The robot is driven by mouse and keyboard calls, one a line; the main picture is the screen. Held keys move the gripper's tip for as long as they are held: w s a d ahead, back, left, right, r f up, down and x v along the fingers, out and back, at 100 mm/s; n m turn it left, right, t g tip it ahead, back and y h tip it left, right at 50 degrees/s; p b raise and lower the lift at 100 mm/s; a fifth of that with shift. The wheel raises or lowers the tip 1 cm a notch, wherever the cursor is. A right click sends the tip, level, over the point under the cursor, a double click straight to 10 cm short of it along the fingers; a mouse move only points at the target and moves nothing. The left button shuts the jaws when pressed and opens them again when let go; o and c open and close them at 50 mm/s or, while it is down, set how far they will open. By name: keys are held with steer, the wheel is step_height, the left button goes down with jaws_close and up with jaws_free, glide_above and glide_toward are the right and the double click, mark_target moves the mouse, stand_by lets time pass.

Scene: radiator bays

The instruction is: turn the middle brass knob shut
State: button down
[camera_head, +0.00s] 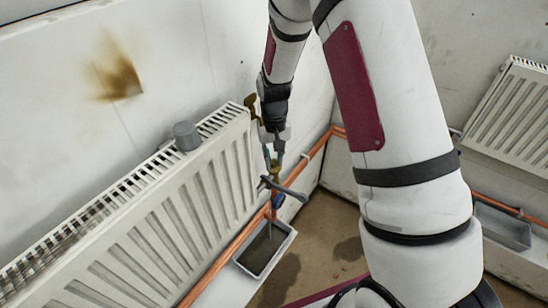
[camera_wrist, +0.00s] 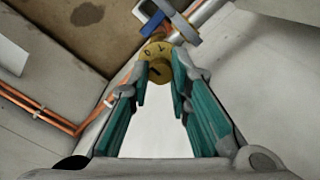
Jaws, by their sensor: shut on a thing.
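The brass knob (camera_wrist: 158,52) is round, with dark marks on its face. It sits between the two teal-padded fingers of my gripper (camera_wrist: 160,70) in the wrist view, and the fingers are shut on it. In the head view my gripper (camera_head: 273,160) reaches down at the right end of the near radiator, with a brass piece (camera_head: 276,172) at its tips. Another brass fitting (camera_head: 251,102) shows higher up at the radiator's top corner. My arm hides part of the head view.
A grey lever (camera_head: 284,190) crosses just below my gripper; a blue-and-grey part (camera_wrist: 182,22) lies beyond the knob in the wrist view. The white radiator (camera_head: 150,225) stands left, copper pipe (camera_head: 225,255) runs low, and a grey tray (camera_head: 243,262) sits below. Another radiator (camera_head: 515,115) is right.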

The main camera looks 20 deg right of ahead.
mark_target(274, 161)
steer(key=shift+a, duration=0.1)
steer(key=c, duration=1.5)
jaws_free()
steer(key=shift+o, duration=0.2)
steer(key=shift+r, duration=0.1)
step_height(274, 161, up, 12)
